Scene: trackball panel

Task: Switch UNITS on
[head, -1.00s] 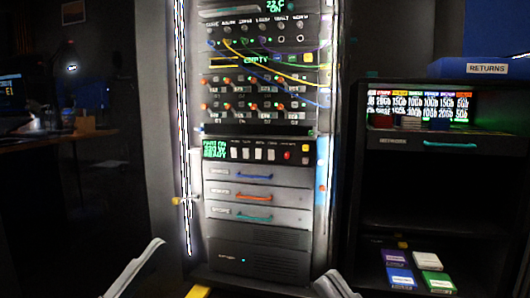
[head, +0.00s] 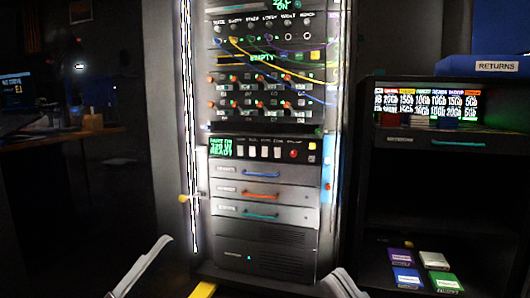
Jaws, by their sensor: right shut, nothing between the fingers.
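A dark rack stands upright in the middle. Its switch panel (head: 268,149) has several pale switches (head: 252,151), a red round button (head: 293,153), a yellow square button (head: 312,146) and a green text display (head: 221,146) that seems to read "PART ON" and "READY". The labels over the switches are too small to read, so I cannot tell which is UNITS or how it is set. My right gripper (head: 346,284) is low at the bottom edge, partly cut off, shut and empty, well below the panel. My left arm's pale end (head: 140,268) is at lower left; its jaws are unclear.
Above the panel are knob rows and hanging cables (head: 290,75). Below are drawers with blue, orange and teal handles (head: 261,193). A shelf (head: 430,190) with coloured boxes and a blue RETURNS bin (head: 497,66) stands right. Space before the rack looks clear.

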